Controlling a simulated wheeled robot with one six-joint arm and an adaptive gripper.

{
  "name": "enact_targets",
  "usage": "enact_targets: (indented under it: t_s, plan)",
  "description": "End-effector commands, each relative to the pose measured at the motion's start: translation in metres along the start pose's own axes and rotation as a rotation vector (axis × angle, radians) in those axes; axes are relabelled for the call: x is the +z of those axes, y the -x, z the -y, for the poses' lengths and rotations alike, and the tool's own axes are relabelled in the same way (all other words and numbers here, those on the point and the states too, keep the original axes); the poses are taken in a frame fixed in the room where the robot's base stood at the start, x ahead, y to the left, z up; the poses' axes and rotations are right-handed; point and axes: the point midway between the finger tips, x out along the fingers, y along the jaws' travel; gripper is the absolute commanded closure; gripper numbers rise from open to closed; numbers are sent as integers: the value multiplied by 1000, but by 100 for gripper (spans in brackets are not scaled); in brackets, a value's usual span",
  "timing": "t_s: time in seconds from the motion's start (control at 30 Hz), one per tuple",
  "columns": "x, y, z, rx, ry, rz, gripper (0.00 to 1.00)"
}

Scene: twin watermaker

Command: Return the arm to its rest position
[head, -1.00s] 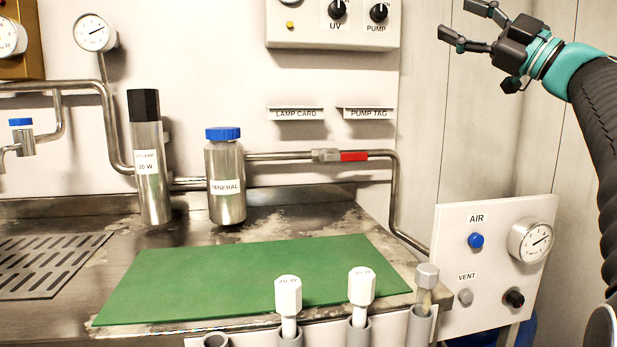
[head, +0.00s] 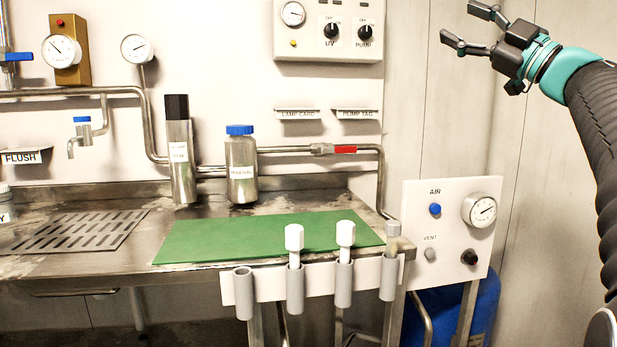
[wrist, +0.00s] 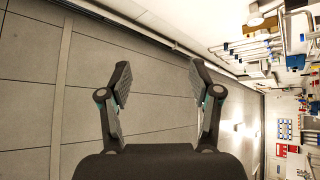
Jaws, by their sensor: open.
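My gripper (head: 477,30) is at the upper right of the head view, raised in front of the plain wall panels and right of the switch box. Its two fingers are spread and nothing is between them. My dark ribbed arm runs down the right edge. In the wrist view my gripper (wrist: 160,88) also shows spread, empty fingers, with bare wall or floor panels behind them.
A steel bench with a green mat (head: 270,238) holds a lamp cylinder (head: 181,150) and a blue-capped bottle (head: 241,168). Tube holders (head: 243,292) line its front edge. The AIR panel (head: 452,228) and a blue tank (head: 470,310) stand at the right. Space around my gripper is clear.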

Motion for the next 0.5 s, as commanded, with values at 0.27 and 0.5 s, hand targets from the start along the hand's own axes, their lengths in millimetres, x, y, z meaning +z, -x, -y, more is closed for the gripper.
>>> enact_targets:
  t_s: [0.27, 0.5]
  plan:
    - [34, 10, -33, 167, 43, 123, 37]
    - [105, 50, -58, 388, 18, 354, 37]
